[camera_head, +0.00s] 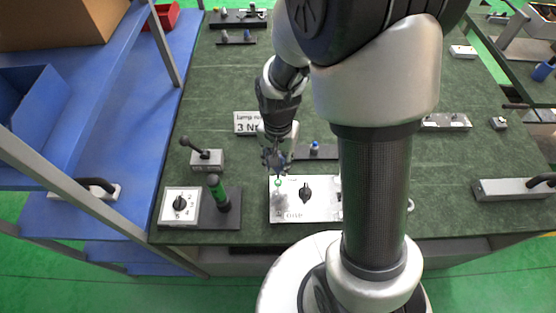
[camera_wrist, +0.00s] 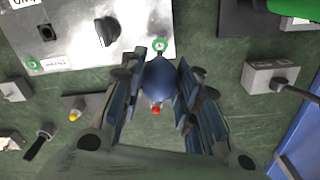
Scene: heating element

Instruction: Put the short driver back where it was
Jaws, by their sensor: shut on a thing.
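My gripper (camera_head: 276,160) hangs over the back left part of the silver panel (camera_head: 325,190). In the wrist view its fingers (camera_wrist: 158,85) are shut on a rounded blue piece, which looks like the short driver's handle (camera_wrist: 157,76). A green-handled driver (camera_head: 217,192) stands upright in a dark holder (camera_head: 230,220) to the left.
A lever box (camera_head: 207,159) stands left of the gripper, with a white knob box (camera_head: 180,205) in front. A sign (camera_head: 246,118) stands behind. A dark strip (camera_head: 322,155) with a small blue-topped part lies right. A red spot (camera_wrist: 155,110) shows between the fingers.

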